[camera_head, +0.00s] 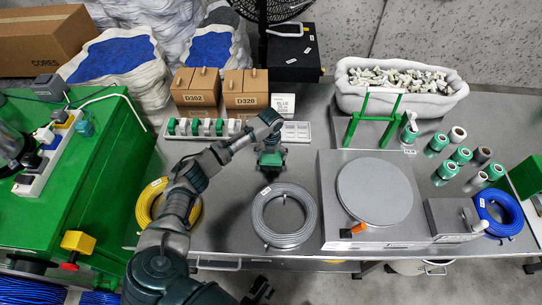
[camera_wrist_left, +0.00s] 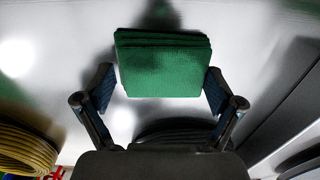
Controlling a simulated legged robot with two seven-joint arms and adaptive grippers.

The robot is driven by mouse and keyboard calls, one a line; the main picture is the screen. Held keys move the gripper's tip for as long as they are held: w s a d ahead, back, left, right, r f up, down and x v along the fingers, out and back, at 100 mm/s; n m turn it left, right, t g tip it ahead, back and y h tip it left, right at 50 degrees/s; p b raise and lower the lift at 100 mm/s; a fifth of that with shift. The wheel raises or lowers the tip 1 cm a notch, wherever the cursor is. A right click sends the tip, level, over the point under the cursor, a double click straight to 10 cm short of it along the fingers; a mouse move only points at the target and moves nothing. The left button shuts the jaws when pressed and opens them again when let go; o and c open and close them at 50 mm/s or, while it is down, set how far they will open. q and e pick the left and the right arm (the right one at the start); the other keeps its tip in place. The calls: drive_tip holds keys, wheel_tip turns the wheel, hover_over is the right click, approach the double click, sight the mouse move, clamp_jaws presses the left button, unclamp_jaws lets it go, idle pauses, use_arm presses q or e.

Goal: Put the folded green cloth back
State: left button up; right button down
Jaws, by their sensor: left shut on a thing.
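The folded green cloth (camera_wrist_left: 162,65) is a flat, layered rectangle between the fingers of my left gripper (camera_wrist_left: 160,92) in the left wrist view. My left gripper (camera_head: 270,148) is shut on it. In the head view the green cloth (camera_head: 270,160) shows just below the gripper, over the grey bench behind the grey cable coil; I cannot tell whether it touches the bench. Much of it is hidden there by the gripper.
A grey cable coil (camera_head: 285,236) lies in front of the cloth, with a yellow coil (camera_head: 156,212) to the left. A turntable (camera_head: 374,191) stands to the right. A connector strip (camera_head: 240,131) and boxes (camera_head: 246,91) are behind. Bare bench (camera_head: 228,229) lies between the coils.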

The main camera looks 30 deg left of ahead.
sight(271, 156)
use_arm(q)
drive_tip(key=shift+r, duration=0.1)
drive_tip(key=o, duration=0.8)
drive_tip(key=shift+a, duration=0.15)
drive_tip(key=shift+c, duration=0.2)
drive_tip(key=shift+a+f, duration=0.2)
drive_tip(key=shift+f, duration=0.05)
drive_tip(key=shift+d+r, duration=0.1)
drive_tip(key=shift+r, duration=0.05)
drive_tip(key=r, duration=0.2)
drive_tip(key=r+p, duration=0.1)
drive_tip(key=r, duration=0.1)
drive_tip(key=shift+w+d+r, duration=0.1)
drive_tip(key=shift+d+r, duration=0.1)
drive_tip(key=shift+r, duration=0.05)
wheel_tip(271, 156, up, 8)
drive_tip(key=p, duration=0.1)
drive_tip(key=shift+a+f+p, duration=0.15)
drive_tip(key=shift+f+p, duration=0.05)
drive_tip(key=shift+p, duration=0.1)
use_arm(e)
wheel_tip(271, 156, down, 6)
drive_tip(key=g, duration=0.1)
drive_tip(key=shift+s+a, duration=0.15)
drive_tip(key=shift+s, duration=0.05)
